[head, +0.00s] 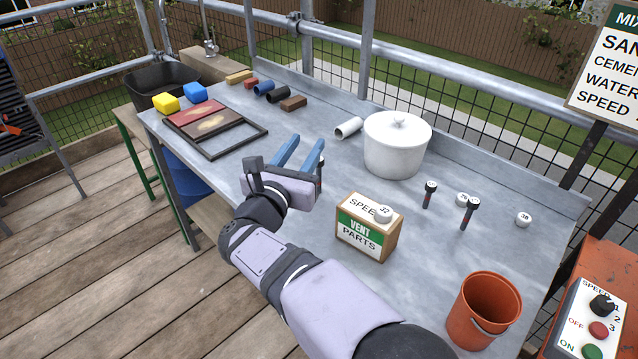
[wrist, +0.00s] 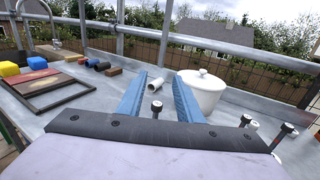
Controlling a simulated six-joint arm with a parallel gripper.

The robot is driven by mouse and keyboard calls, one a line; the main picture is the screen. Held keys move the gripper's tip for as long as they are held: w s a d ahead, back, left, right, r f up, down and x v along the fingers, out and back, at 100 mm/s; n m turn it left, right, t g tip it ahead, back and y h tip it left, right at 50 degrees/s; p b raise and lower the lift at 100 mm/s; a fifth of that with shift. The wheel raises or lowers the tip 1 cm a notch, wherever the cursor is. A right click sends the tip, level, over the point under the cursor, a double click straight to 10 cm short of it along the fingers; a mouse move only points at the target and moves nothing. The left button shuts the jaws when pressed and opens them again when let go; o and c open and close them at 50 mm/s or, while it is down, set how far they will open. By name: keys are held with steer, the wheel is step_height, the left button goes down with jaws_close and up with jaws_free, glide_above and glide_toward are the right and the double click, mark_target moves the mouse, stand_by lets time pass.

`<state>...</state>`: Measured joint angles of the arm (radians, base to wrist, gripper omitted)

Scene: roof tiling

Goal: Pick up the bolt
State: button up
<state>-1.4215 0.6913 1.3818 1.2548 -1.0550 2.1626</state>
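Several dark bolts with pale caps stand upright on the grey metal table. One bolt (head: 428,197) stands right of the white pot, and another bolt (head: 468,215) stands further right. A third bolt (head: 320,176) shows just beside my gripper, partly hidden by it. In the wrist view this bolt's head (wrist: 156,108) appears between my fingers, low in the frame, its lower part hidden by the gripper body. The other two show to the right (wrist: 245,121) (wrist: 282,134). My gripper (head: 307,141) is open, its two blue fingers apart with nothing held between them.
A white lidded pot (head: 397,150) stands right of my gripper. A vent parts box (head: 368,228), an orange bucket (head: 484,310) and a round white piece marked 38 (head: 523,219) are nearer the right. A dark frame (head: 233,139), coloured blocks and a white tube (head: 348,128) lie on the table.

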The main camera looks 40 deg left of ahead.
glide_toward(318, 170)
steer(key=x, duration=0.3)
steer(key=shift+a+r+p, duration=0.1)
steer(key=shift+a+p, duration=0.1)
steer(key=shift+p, duration=0.1)
steer(key=shift+p+x, duration=0.95)
steer(key=shift+x, duration=2.8)
steer(key=shift+d, duration=0.15)
jaws_close()
